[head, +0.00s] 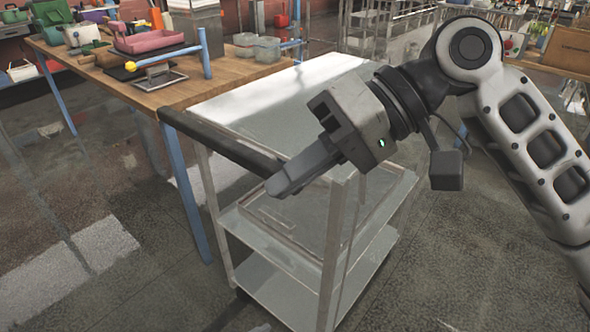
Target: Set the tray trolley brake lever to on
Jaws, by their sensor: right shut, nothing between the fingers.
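The tray trolley (330,245) is a pale metal cart with three levels, standing in the middle of the view. A dark handle bar (215,140) runs along the left end of its top. My right gripper (278,186) comes in from the right over the trolley's near side. Its fingers are shut and empty, pointing left and down, and overlap the near end of the handle bar in the picture. I cannot tell whether they touch it. I cannot make out the brake lever; the arm and gripper hide part of the trolley. My left gripper is out of view.
A wooden workbench (170,97) on blue legs stands behind and left of the trolley. It carries a pink tray (148,41), a blue bar with a yellow ball end and clear tubs (266,49). The floor in front and at left is clear.

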